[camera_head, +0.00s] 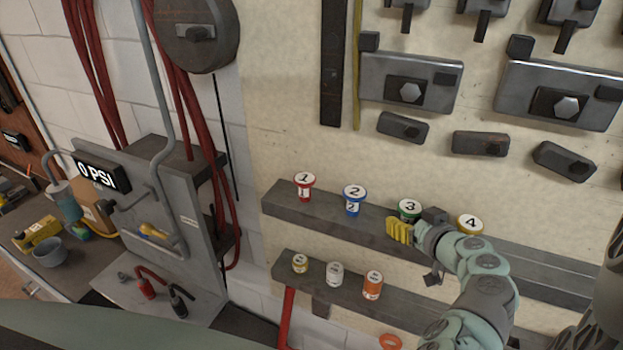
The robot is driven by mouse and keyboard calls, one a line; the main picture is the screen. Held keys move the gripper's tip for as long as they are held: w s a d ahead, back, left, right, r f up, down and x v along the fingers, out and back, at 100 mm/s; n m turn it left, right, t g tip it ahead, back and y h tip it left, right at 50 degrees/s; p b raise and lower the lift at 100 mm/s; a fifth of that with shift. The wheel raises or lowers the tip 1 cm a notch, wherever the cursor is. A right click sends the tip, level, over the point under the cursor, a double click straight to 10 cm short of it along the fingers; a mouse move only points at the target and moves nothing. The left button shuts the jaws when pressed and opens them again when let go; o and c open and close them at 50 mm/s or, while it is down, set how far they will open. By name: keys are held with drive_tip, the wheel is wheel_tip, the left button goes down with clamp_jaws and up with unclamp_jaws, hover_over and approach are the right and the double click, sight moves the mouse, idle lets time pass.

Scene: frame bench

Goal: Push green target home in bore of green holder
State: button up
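A green piece (409,208) with a white round top marked 3 stands on the upper grey shelf, between the blue and yellow ones. I cannot tell at this size where the green target ends and the green holder begins, or how deep the target sits in the bore. My gripper (399,231), with yellow fingers, is just in front of and below the green piece's top and hides its lower part. I cannot tell whether the fingers touch it, or whether anything is between them.
Red piece 1 (305,182), blue piece 2 (354,196) and yellow piece 4 (469,223) share the upper shelf (281,203). White-topped yellow, white and orange (372,285) containers stand on the lower shelf (290,272). Dark metal blocks (403,127) hang on the wall above.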

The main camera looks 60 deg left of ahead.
clamp_jaws()
idle(0.5)
